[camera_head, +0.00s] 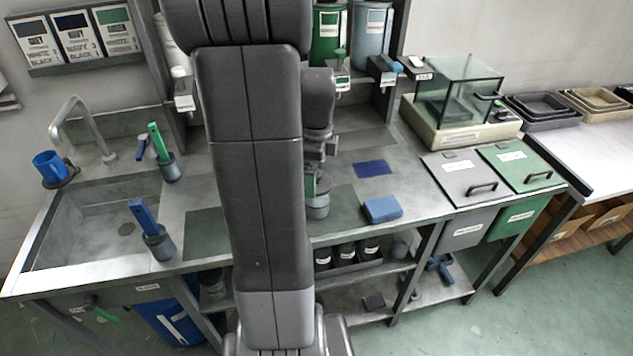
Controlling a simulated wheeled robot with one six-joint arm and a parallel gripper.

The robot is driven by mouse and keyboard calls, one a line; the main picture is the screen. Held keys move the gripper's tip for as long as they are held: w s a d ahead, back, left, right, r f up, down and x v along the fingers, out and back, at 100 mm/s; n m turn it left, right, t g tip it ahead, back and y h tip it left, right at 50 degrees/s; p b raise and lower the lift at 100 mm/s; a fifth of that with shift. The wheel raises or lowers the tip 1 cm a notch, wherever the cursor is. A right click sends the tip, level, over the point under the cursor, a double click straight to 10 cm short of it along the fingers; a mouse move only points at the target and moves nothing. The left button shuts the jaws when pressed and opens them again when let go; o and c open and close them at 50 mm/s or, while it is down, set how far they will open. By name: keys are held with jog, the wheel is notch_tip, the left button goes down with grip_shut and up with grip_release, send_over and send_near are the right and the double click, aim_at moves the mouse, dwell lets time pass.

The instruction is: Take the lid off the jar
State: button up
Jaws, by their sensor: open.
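A small grey-blue jar (318,208) stands on the counter just right of my arm, partly hidden by it. Its top is greyish green; I cannot make out the lid clearly. My gripper (317,180) is open, right above the jar, pointing down at its top. The fingers are small and partly hidden behind my arm, so I cannot tell whether they touch the lid or stand around it.
A blue box (382,209) and a flat blue square (373,168) lie right of the jar. A sink (95,225) and cups with brushes (160,245) are at left. A glass-covered scale (460,100) and lidded bins (468,180) stand at right. Dispensers (330,35) hang behind.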

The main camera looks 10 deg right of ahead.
jog(key=shift+f, duration=0.8)
jog(key=c, duration=1.1)
jog(key=shift+o, duration=0.2)
